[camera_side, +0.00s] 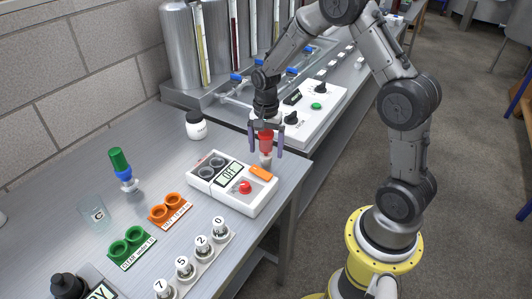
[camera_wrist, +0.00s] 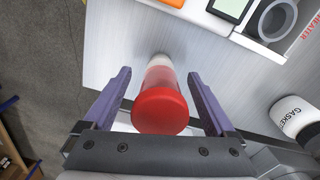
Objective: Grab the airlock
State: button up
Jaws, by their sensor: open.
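A red-capped piece (camera_side: 266,141) with a reddish see-through body and pale foot stands upright on the grey bench; I take it for the airlock. In the wrist view the red piece (camera_wrist: 160,108) sits between my fingers. My gripper (camera_side: 266,151) is open and points down, one purple finger on each side of it. The wrist view shows my gripper (camera_wrist: 159,75) with gaps between both fingers and the piece. A green-topped piece (camera_side: 119,161) with a blue middle and clear foot stands at the left of the bench.
A white device (camera_side: 231,185) with a display and red knob stands just in front of the red piece. A white jar (camera_side: 196,126), labelled GASKET in the wrist view (camera_wrist: 296,118), stands left. Orange rings (camera_side: 171,209), green rings (camera_side: 132,243) and numbered pegs (camera_side: 201,247) lie nearer.

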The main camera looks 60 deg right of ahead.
notch_tip(320, 180, down, 2)
grip_shut()
dwell(0.6)
jog(key=shift+r, duration=0.15)
